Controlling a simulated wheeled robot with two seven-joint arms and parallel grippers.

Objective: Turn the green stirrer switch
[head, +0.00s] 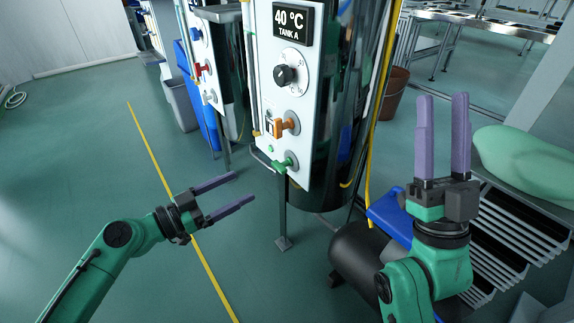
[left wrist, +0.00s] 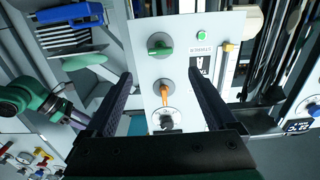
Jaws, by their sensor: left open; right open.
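The green stirrer switch (head: 284,165) is at the bottom of the white panel (head: 262,85) on the tank. In the left wrist view the green switch (left wrist: 160,48) shows whole on its round grey base, its handle across the picture. My left gripper (head: 244,187) is open and empty, left of the switch and apart from it, with its fingers pointing towards the panel. Its fingers (left wrist: 160,77) frame the panel in the left wrist view, with the green switch beyond the tips. My right gripper (head: 442,97) is open and empty, pointing up, well right of the panel.
An orange switch (head: 286,126) and a black knob (head: 285,75) sit above the green switch. A small green lamp (left wrist: 201,35) is beside it. A second panel (head: 202,65) stands behind left. A yellow hose (head: 379,100) runs down the tank's right. Floor before the panel is clear.

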